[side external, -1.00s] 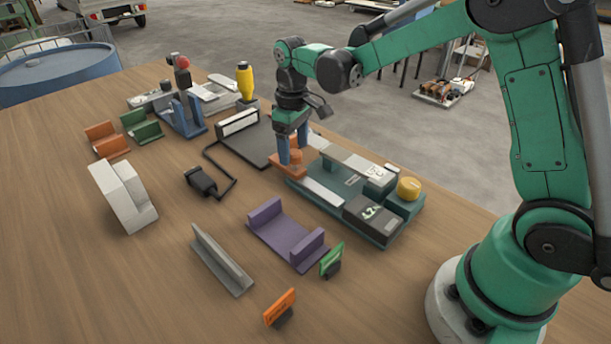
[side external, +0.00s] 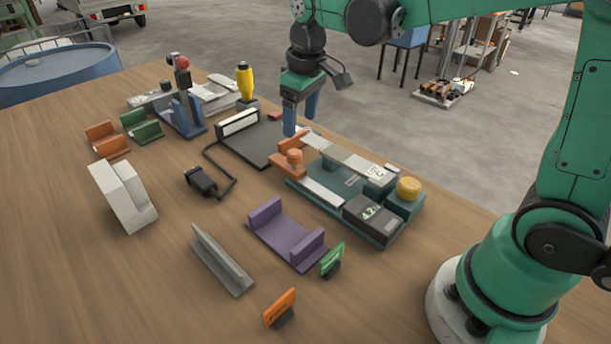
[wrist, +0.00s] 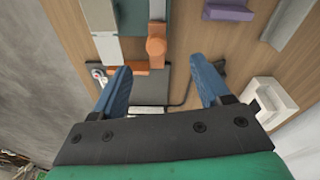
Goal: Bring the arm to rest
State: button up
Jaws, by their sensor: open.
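My gripper (side external: 301,118) has blue fingers and is open and empty. In the side external view it hangs above the orange knobbed part (side external: 293,160) at the far end of the green-based device (side external: 312,197). In the wrist view the two fingers (wrist: 163,88) stand wide apart with nothing between them touching either one. The orange part (wrist: 156,46) shows ahead of the fingertips, clear of them.
A dark flat plate with a white-faced display (side external: 238,122) lies behind the device. A purple bracket (side external: 286,235), a grey rail (side external: 222,260) and a white block (side external: 123,198) stand nearer. A yellow bottle (side external: 245,82) stands further back. The table's left front is bare.

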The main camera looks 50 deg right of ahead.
jog(key=s+a+m+t, duration=0.1)
jog(key=s+m+t, duration=0.1)
jog(key=s+t, duration=0.3)
jog(key=shift+s+a+t, duration=0.25)
jog(key=shift+s+t, duration=0.05)
jog(key=shift+s, duration=2.05)
